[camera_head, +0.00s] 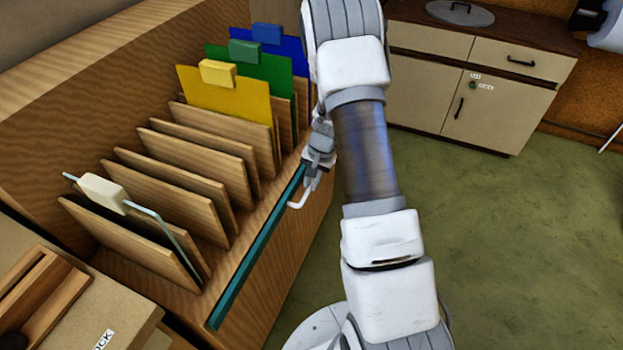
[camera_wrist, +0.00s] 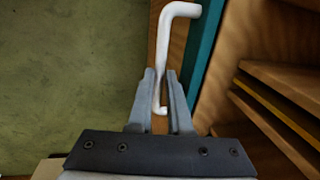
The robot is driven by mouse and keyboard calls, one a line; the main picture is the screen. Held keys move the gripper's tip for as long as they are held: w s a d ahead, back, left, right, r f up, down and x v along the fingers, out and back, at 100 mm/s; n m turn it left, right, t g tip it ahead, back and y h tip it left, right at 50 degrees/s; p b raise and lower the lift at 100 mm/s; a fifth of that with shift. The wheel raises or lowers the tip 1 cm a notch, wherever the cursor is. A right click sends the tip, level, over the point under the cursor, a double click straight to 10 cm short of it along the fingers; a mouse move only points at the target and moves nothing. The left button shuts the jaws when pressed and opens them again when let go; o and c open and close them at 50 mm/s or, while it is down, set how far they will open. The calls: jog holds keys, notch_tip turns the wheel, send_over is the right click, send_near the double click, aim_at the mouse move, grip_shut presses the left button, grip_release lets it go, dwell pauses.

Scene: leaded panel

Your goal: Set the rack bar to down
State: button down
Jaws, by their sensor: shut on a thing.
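The rack bar (camera_head: 256,248) is a long teal strip along the front edge of the wooden rack, low in front of the dividers. It also shows in the wrist view (camera_wrist: 204,45). A white bent handle (camera_head: 304,194) sticks out from near the bar's far end. In the wrist view my gripper (camera_wrist: 161,90) has its two fingers closed around the lower part of the white handle (camera_wrist: 168,45). In the head view my gripper (camera_head: 318,155) is at the rack's front edge, and my arm hides the bar's far end.
The wooden rack (camera_head: 105,255) has several slots, with yellow (camera_head: 228,97), green (camera_head: 272,75) and blue sheets at the back and a clear pane with a cream block (camera_head: 104,193) at the front. A cabinet (camera_head: 470,85) stands beyond. The green floor (camera_head: 500,230) on the right is clear.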

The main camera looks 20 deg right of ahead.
notch_tip(320, 180, down, 6)
jog(key=b, duration=0.3)
jog(key=shift+s+f, duration=0.1)
jog(key=c, duration=0.8)
grip_release()
jog(key=shift+c, duration=0.2)
notch_tip(320, 180, up, 17)
jog(key=s+d+p, duration=0.2)
jog(key=p, duration=0.1)
jog(key=shift+d+p, duration=0.15)
jog(key=shift+p, duration=0.15)
